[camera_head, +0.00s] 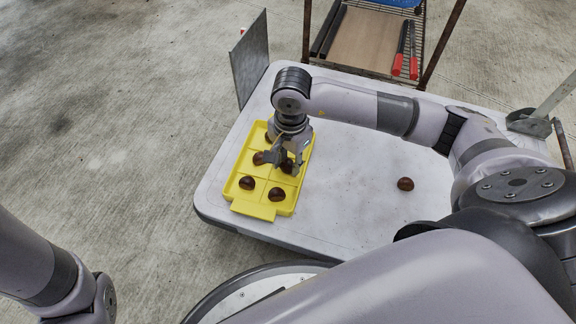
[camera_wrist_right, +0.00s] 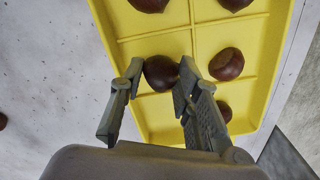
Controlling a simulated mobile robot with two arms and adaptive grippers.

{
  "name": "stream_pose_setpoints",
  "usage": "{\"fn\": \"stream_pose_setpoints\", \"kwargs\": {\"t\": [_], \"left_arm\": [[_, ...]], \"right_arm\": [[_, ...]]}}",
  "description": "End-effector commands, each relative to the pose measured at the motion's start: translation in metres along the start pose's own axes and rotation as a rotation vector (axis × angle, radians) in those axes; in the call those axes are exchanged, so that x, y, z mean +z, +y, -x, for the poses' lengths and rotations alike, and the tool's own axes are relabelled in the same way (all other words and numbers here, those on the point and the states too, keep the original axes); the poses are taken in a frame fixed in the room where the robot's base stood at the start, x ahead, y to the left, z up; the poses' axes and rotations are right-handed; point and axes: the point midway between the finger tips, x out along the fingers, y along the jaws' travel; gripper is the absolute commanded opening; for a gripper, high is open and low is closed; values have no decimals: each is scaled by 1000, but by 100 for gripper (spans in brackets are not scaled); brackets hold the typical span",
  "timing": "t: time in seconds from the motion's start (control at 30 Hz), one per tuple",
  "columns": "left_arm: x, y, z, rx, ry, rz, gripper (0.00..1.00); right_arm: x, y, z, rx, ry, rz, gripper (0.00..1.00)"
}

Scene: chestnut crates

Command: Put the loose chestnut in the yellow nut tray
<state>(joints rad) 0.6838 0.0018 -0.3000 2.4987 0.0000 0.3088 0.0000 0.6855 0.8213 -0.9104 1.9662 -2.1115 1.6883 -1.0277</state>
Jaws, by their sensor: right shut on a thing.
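The yellow nut tray (camera_head: 236,205) lies on the left part of the white table, split into compartments. My right gripper (camera_head: 282,160) is over its right column, shut on a brown chestnut (camera_wrist_right: 160,73), which shows between the fingertips in the right wrist view (camera_wrist_right: 161,74). I cannot tell whether this chestnut touches the tray floor. Several other chestnuts sit in the tray, two in the near compartments (camera_head: 247,183) (camera_head: 277,194). Another chestnut (camera_head: 405,184) lies loose on the table, well to the right of the tray. My left gripper is out of view.
The white table (camera_head: 350,200) is bare between the tray and the loose chestnut. A grey upright panel (camera_head: 249,59) stands at the table's far left. A wire rack (camera_head: 365,40) with red-handled pliers (camera_head: 405,66) stands behind. Concrete floor lies left.

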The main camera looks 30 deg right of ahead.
Motion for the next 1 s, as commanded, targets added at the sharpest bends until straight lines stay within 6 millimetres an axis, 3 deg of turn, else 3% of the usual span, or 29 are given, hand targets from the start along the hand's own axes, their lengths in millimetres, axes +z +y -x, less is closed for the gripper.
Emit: {"fn": "stream_pose_setpoints", "kwargs": {"t": [0.07, 0.43, 0.47, 0.57, 0.87, 1.0], "left_arm": [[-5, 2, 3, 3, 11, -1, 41], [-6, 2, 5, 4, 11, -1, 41], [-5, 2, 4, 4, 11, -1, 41], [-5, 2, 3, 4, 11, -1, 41], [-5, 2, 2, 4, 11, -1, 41], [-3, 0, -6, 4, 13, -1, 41]], "right_arm": [[0, 1, -12, 1, -1, -1, 13], [0, 0, -14, 1, 0, 0, 13], [0, 0, -13, 0, 0, 0, 32], [0, 0, -12, 1, 0, 0, 39], [0, 0, -12, 1, 0, 0, 39], [0, 0, 0, -1, 1, 0, 39]]}}
